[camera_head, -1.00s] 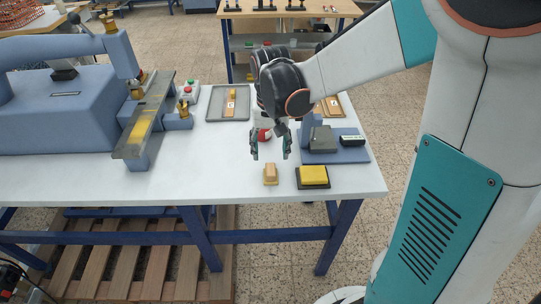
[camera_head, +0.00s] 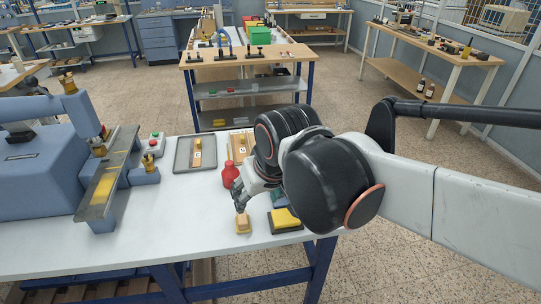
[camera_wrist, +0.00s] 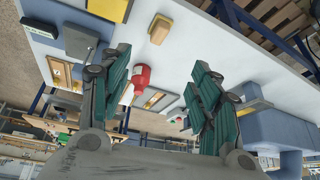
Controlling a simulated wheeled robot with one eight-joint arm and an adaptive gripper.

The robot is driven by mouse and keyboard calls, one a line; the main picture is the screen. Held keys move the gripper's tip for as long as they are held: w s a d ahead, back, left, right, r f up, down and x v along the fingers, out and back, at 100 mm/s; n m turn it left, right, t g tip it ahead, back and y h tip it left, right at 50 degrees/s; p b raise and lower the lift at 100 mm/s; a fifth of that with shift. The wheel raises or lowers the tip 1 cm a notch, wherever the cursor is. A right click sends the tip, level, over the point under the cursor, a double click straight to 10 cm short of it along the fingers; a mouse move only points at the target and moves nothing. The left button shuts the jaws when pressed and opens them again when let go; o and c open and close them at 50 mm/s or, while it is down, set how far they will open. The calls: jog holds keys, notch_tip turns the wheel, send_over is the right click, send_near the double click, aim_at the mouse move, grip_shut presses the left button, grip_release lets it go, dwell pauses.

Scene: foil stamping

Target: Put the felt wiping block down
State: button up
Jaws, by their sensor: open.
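The felt wiping block, a small tan block (camera_head: 243,223), rests on the white table near its front edge. It also shows in the wrist view (camera_wrist: 160,29), beyond my fingertips and apart from them. My gripper (camera_head: 240,203) hangs just behind the block in the head view, partly hidden by my wrist. In the wrist view my gripper (camera_wrist: 161,60) has its two green-padded fingers spread wide with nothing held between them. A yellow pad on a dark base (camera_head: 286,220) sits to the right of the block.
A red bottle (camera_head: 229,174) stands behind my gripper. A grey tray (camera_head: 178,161) with a brown piece lies farther back. The blue stamping machine (camera_head: 38,170) fills the left side. The white table (camera_head: 170,225) is clear left of the block.

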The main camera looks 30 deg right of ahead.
jog(key=shift+s+r+n+t, duration=0.1)
jog(key=shift+s+n+t, duration=0.15)
jog(key=shift+s+t, duration=0.45)
jog(key=shift+s+r+n+t, duration=0.1)
jog(key=shift+s+n+t, duration=0.2)
jog(key=shift+s, duration=0.8)
jog(key=shift+f, duration=0.1)
notch_tip(320, 180, down, 3)
jog(key=b, duration=0.3)
jog(key=shift+f, duration=0.1)
jog(key=shift+o, duration=0.5)
